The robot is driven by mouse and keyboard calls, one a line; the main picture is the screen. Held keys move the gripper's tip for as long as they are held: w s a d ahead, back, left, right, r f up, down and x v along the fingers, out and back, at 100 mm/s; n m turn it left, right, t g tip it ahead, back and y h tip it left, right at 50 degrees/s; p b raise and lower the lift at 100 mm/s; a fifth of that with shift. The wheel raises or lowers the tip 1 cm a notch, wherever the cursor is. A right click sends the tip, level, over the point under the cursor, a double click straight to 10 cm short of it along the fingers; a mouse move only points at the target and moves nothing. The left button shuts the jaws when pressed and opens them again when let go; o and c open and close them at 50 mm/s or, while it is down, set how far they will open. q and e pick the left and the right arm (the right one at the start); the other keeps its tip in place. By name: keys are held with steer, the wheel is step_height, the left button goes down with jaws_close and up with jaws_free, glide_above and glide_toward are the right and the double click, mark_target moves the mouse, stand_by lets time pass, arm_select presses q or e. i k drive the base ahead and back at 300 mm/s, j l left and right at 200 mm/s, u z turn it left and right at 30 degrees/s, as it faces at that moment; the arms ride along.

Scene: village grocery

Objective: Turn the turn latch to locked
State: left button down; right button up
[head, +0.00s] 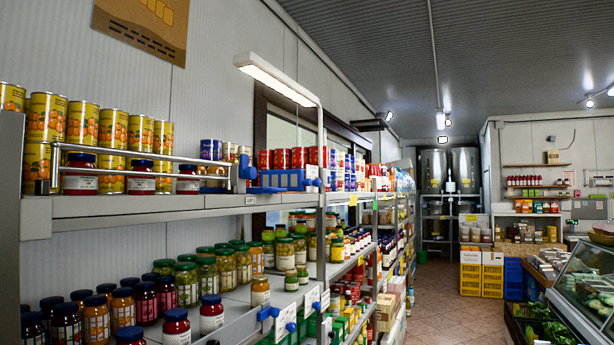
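A metal retaining rail (140,159) runs along the front of the upper shelf, before cans and jars. At its right end is a blue fitting (247,172), which may be the turn latch; its setting is too small to tell. More small blue knob-like parts sit on white plates at the lower shelf edge, one at the left (268,313) and one further right (316,306). I cannot tell which of these, if any, is the turn latch. Neither of my grippers is in view.
The grey upper shelf (150,206) holds yellow cans (82,122) and dark-lidded jars. The lower shelf is crowded with jars (187,284). A tiled aisle (437,290) is clear to the right. Yellow crates (481,279) and a glass display counter (585,285) stand beyond it.

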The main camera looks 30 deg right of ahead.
mark_target(246, 171)
steer(key=z, duration=0.7)
